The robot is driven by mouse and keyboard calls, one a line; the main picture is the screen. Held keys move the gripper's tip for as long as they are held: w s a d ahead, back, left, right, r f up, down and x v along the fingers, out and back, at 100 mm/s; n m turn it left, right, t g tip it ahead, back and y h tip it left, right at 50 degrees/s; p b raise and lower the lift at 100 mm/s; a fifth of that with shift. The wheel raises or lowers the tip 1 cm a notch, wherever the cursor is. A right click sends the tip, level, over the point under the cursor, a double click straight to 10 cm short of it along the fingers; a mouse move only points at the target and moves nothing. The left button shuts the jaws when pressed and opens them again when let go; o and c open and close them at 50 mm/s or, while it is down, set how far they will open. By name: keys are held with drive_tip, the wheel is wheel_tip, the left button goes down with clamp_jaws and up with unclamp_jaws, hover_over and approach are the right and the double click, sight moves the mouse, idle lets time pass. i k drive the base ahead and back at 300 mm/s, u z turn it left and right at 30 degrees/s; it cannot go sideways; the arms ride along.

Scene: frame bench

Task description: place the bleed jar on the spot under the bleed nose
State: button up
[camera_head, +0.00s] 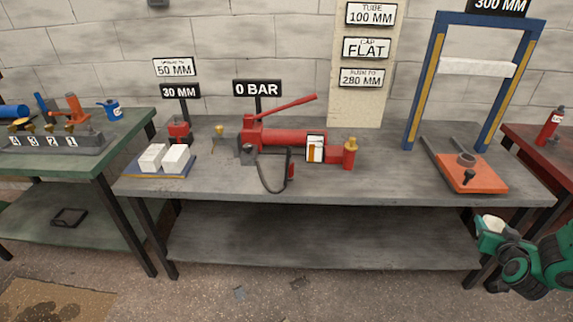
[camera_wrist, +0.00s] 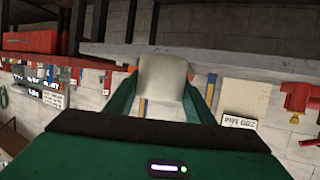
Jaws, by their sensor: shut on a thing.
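My gripper (camera_head: 488,234) is at the lower right, in front of the bench's right end and below its top. It is shut on a pale, rounded thing that looks like the bleed jar (camera_head: 492,224). In the wrist view the jar (camera_wrist: 163,80) sits between the green fingers. On the bench (camera_head: 340,188) lies a red pump and ram (camera_head: 285,138) with a black hose. A brass-topped red fitting (camera_head: 350,152) at its right end may be the bleed nose; I cannot tell. I cannot make out a marked spot under it.
A blue-and-yellow press frame (camera_head: 412,85) with an orange plate (camera_head: 472,178) stands on the bench's right. White blocks (camera_head: 165,158) sit on a blue tray at the left. Green (camera_head: 120,138) and red (camera_head: 535,145) side tables flank the bench. The front middle of the benchtop is clear.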

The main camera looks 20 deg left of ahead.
sight(215, 170)
drive_tip(key=u, duration=0.1)
drive_tip(key=k, duration=0.95)
drive_tip(key=u, duration=1.15)
drive_tip(key=i, duration=1.6)
drive_tip(key=u, duration=0.1)
